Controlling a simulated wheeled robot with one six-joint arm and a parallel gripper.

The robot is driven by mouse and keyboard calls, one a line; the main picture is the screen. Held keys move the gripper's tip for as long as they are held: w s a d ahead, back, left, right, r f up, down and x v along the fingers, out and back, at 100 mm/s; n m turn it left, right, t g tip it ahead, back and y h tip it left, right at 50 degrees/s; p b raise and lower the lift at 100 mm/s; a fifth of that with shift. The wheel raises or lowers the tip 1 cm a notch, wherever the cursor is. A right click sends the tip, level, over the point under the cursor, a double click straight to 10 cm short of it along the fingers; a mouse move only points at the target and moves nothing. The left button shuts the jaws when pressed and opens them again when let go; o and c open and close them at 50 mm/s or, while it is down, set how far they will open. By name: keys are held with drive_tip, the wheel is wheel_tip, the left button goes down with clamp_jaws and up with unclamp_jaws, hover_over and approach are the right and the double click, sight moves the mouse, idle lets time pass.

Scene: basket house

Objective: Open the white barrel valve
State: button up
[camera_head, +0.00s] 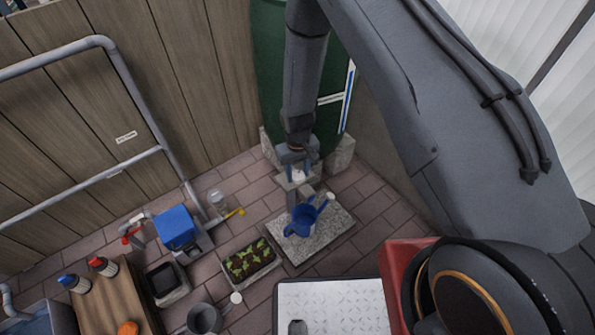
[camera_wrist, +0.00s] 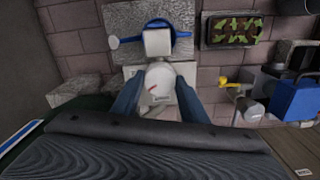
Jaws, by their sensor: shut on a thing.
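The white barrel valve (camera_head: 299,174) is low on the front of the green barrel (camera_head: 268,70) in the head view, mostly covered by my gripper (camera_head: 297,180). In the wrist view, the valve's rounded white body (camera_wrist: 160,82) with a small red mark sits between my gripper's two blue fingers (camera_wrist: 158,104). A white block-shaped part (camera_wrist: 157,42) lies just beyond it. My gripper is shut on the valve. The exact contact of the fingertips and the handle's turn are hard to make out.
A blue watering can (camera_head: 302,222) stands on a stone slab (camera_head: 335,233) below the valve. Grey railing (camera_head: 120,75) runs along the wooden fence.

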sight(297, 175)
drive_tip(key=m+p, duration=0.1)
drive_tip(key=m, duration=0.5)
drive_tip(key=shift+m, duration=0.3)
idle(0.4)
drive_tip(key=o, duration=1)
drive_tip(key=shift+o, duration=0.2)
drive_tip(key=shift+r, duration=0.1)
drive_tip(key=shift+r+p, duration=0.35)
drive_tip(key=shift+r, duration=3.45)
